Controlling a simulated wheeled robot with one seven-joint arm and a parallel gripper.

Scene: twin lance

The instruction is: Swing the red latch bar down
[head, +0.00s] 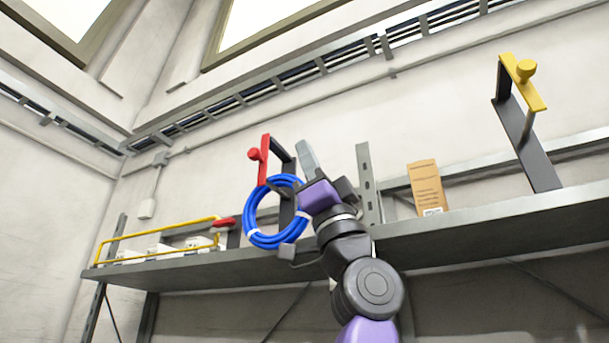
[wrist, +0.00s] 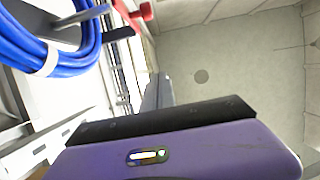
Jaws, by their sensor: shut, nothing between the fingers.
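The red latch bar (head: 264,158) stands upright at the front of a dark bracket (head: 286,185) above the shelf, with a red knob (head: 254,154) on its left side. A blue cable coil (head: 250,225) hangs at the bracket, just below the bar. My gripper (head: 308,155) is shut and empty, pointing up to the right of the bar and coil, apart from the bar in the picture. In the wrist view, my gripper's fingers (wrist: 157,93) show as a grey strip. The blue coil (wrist: 60,60) is at upper left, and a red part (wrist: 146,11) shows at the top edge.
A yellow latch bar (head: 522,82) with a knob is on another bracket at right. A cardboard box (head: 427,188) stands on the grey shelf (head: 490,218).

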